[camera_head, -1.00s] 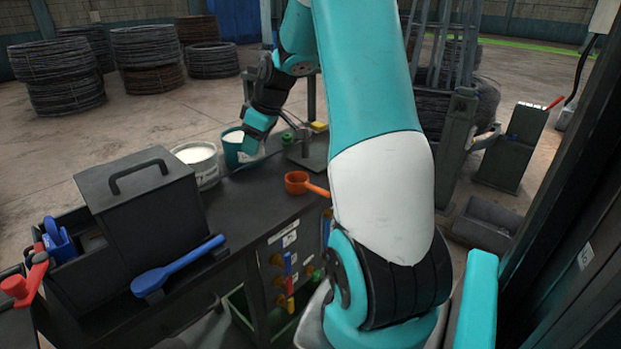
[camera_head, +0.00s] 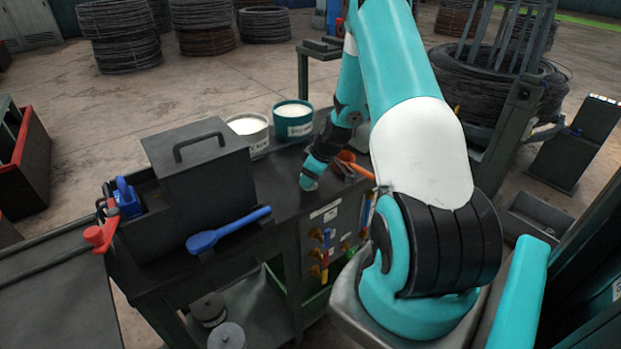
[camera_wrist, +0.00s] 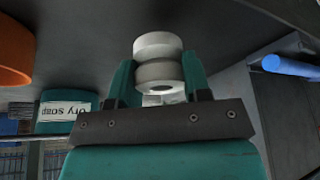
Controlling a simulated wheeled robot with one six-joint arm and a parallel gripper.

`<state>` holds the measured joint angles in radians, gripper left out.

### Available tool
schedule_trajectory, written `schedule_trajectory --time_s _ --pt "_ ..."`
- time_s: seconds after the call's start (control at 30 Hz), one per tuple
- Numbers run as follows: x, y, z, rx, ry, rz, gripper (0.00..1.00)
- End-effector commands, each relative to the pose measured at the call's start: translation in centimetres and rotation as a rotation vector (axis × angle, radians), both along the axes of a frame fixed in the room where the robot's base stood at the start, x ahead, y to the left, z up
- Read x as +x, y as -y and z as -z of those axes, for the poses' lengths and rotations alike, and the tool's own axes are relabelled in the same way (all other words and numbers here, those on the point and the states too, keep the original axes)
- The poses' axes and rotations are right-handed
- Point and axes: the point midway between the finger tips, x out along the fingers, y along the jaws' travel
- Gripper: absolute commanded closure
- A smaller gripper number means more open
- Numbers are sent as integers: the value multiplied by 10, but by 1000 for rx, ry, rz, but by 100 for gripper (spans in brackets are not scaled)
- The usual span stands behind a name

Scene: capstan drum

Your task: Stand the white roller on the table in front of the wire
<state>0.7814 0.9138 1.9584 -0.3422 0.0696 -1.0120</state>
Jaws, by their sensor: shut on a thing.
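In the wrist view the white roller (camera_wrist: 158,46), a short grooved cylinder, is between the two teal fingers of my gripper (camera_wrist: 158,78). The fingers are shut on it. In the head view my gripper (camera_head: 309,180) is over the right part of the dark table (camera_head: 283,203), beside the orange scoop (camera_head: 357,168). The roller is hidden there. A dark wire coil (camera_head: 490,85) sits around upright posts behind the table at the right. Whether the roller touches the table cannot be told.
A white bucket (camera_head: 253,146) and a teal bucket (camera_head: 293,130) stand at the table's back edge. A lidded black box (camera_head: 200,180) and a blue scoop (camera_head: 228,232) occupy the left part. Bare tabletop lies between the box and my gripper.

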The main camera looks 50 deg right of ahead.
Motion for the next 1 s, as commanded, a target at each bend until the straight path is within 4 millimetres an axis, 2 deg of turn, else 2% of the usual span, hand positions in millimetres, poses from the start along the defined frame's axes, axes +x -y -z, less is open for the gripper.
schedule_trajectory --time_s 0.13,0.47,0.5,0.6,1.0 --pt "0 0 14 0 0 0 80" --pt "0 0 19 -1 0 0 80" --pt "0 0 19 -1 0 1 54" --pt "0 0 18 -1 0 1 31" --pt "-1 1 12 -2 3 2 31"
